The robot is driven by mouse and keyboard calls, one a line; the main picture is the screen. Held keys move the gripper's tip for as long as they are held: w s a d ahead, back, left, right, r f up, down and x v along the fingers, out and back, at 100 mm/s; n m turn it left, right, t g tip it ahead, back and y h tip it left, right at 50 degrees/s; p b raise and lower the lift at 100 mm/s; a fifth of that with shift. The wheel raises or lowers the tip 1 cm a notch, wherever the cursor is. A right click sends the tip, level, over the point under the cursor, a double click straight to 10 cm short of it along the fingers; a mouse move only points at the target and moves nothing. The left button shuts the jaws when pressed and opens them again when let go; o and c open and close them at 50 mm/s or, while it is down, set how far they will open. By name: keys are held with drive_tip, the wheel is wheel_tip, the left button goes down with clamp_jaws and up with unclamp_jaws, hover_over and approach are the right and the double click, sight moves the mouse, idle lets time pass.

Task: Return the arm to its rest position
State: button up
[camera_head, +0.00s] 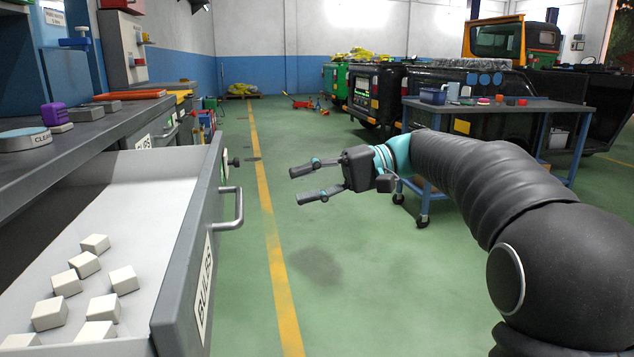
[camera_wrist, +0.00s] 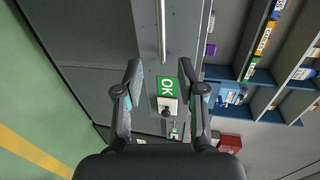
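My gripper (camera_head: 295,186) hangs in mid-air over the green floor, to the right of the open drawer's front and apart from it. Its two fingers point left and are spread with nothing between them. My arm reaches in from the right side of the head view. In the wrist view my gripper (camera_wrist: 160,66) also shows open and empty. A green and white OK label (camera_wrist: 167,88) appears beyond the fingers on a grey cabinet front, not held.
An open drawer (camera_head: 188,255) labelled BULBS holds several small white boxes (camera_head: 86,264); its handle (camera_head: 238,208) sticks out toward the aisle. A workbench (camera_head: 30,165) runs along the left. A wheeled cart (camera_head: 560,106) stands behind my arm. The floor around the yellow line is clear.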

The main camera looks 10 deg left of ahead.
wheel_tip(320, 180, down, 12)
drive_tip(key=w+d+m+t+h, duration=0.1)
drive_tip(key=d+m+t+h, duration=0.1)
drive_tip(key=m+t+h, duration=0.15)
drive_tip(key=s+d+f+m+t+h+p, duration=0.1)
drive_tip(key=s+d+f+h, duration=0.4)
drive_tip(key=d, duration=0.2)
drive_tip(key=s+d+r+t+h+p, duration=0.1)
drive_tip(key=s+d+t+h+p, duration=0.1)
drive_tip(key=s+d, duration=0.5)
drive_tip(key=s+d+r+n+t+h+p, duration=0.1)
drive_tip(key=s+d+t+h+p, duration=0.2)
drive_tip(key=s+d, duration=0.4)
drive_tip(key=shift+s+r+t+h+p, duration=0.35)
drive_tip(key=shift+s+h+p, duration=0.35)
drive_tip(key=shift+s, duration=2.2)
